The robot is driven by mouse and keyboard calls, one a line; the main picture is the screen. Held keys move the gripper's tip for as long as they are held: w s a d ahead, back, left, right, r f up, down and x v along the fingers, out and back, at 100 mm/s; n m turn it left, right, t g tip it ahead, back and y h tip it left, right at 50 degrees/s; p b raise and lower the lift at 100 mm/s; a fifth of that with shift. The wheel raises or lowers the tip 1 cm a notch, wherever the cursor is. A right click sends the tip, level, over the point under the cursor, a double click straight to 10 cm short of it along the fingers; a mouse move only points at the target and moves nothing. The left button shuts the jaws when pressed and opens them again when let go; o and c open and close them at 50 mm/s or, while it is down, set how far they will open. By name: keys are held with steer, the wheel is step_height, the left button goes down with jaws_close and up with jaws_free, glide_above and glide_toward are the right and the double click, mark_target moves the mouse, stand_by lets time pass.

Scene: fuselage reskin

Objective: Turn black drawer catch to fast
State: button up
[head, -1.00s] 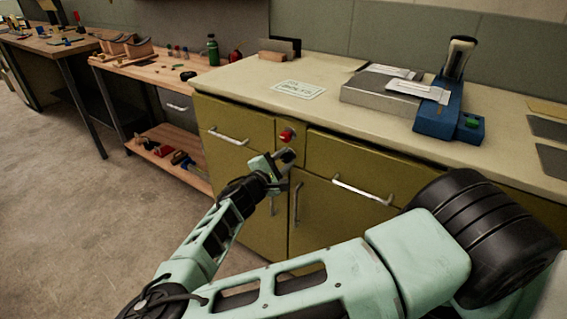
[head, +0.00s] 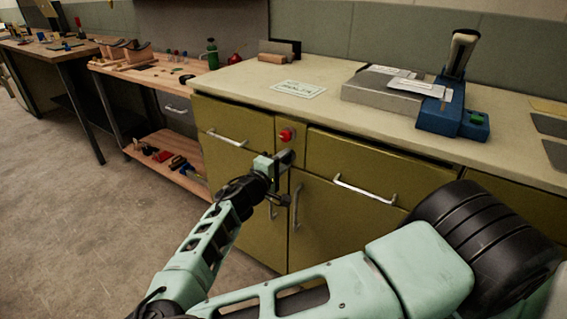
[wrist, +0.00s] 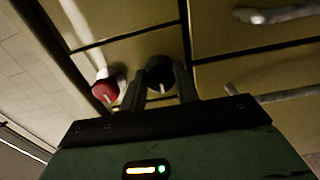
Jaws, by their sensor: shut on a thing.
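The black drawer catch (wrist: 160,72) is a round dark knob with a pale mark, on the narrow olive panel between the drawers. My gripper (wrist: 162,88) is shut on it in the wrist view, with one finger at each side of the knob. In the head view my gripper (head: 284,160) is against the cabinet front just below the red knob and hides the black catch. The red knob (wrist: 106,88) sits beside the black one in the wrist view and also shows in the head view (head: 286,135). I cannot read any setting marks.
Drawer handles (head: 364,190) and door handles (head: 297,207) stick out around the gripper. The cream counter (head: 310,110) above holds a blue device (head: 450,116) and a paper label (head: 298,90). The floor (head: 70,220) at the left is clear.

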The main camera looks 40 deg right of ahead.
stand_by(0.4)
steer(key=o, duration=0.9)
steer(key=v, duration=1.7)
steer(key=shift+s+a, duration=0.1)
steer(key=shift+a, duration=0.15)
